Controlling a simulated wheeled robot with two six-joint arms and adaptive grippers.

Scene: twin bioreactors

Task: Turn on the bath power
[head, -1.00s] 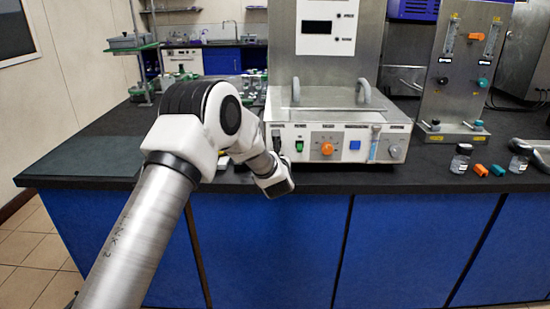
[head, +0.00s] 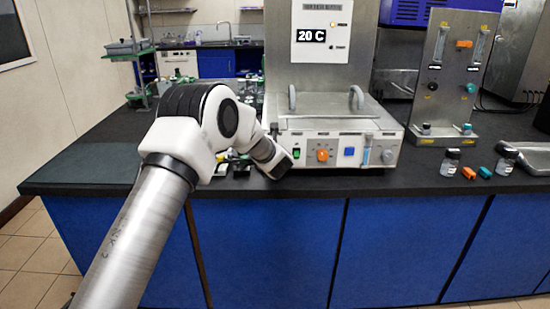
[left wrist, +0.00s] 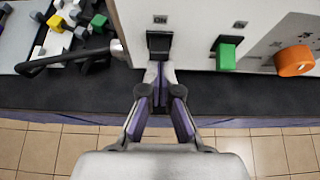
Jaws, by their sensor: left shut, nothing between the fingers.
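The bath unit (head: 340,130) is a white-fronted steel box with two curved handles. In the left wrist view, a black switch (left wrist: 158,42) sits at the left end of its front panel, left of a green switch (left wrist: 227,54) and an orange knob (left wrist: 295,60). The display (head: 312,36) above the bath is lit and reads 20 C. My left gripper (left wrist: 160,70) is shut and empty, its tips just below the black switch; I cannot tell whether they touch it. In the head view my own arm hides most of this gripper. My right gripper is not in view.
A blue button (head: 349,151) and another knob sit further right on the panel. Vials (head: 450,162) and small orange and teal pieces lie on the black counter at the right. A steel valve panel (head: 445,85) stands behind.

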